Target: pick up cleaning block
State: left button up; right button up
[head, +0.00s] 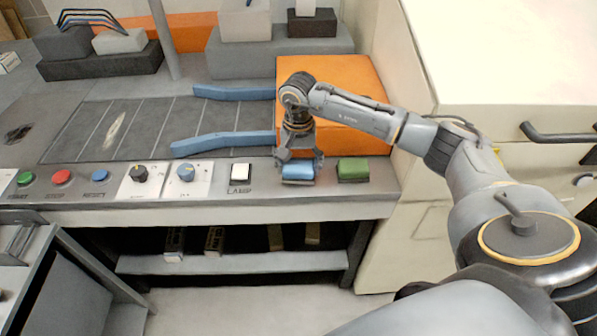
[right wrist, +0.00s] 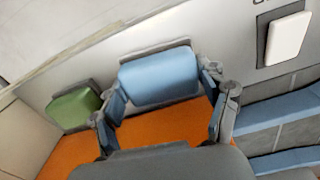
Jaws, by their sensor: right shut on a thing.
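A blue block (head: 299,171) sits at the front edge of the grey console, and a green block (head: 353,169) sits to its right. The cleaning block seems to be the blue one, though no label shows. My right gripper (head: 299,166) comes down over the blue block from above and is shut on it. In the right wrist view the blue block (right wrist: 160,76) lies between the two fingers of my gripper (right wrist: 164,90). The green block (right wrist: 75,108) is apart from the fingers there. Whether the blue block is lifted cannot be told. My left gripper is not in view.
A large orange box (head: 340,90) stands close behind the gripper. Blue guide rails (head: 225,140) lie to the left. A white lamp switch (head: 240,173) and several knobs and buttons line the console front. A cream cabinet (head: 500,60) stands at the right.

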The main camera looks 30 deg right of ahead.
jog(key=s+a+r+b, duration=0.4)
jog(key=s+a+r, duration=0.4)
jog(key=a+r, duration=0.3)
jog(key=shift+s+r, duration=0.15)
jog(key=shift+s, duration=0.2)
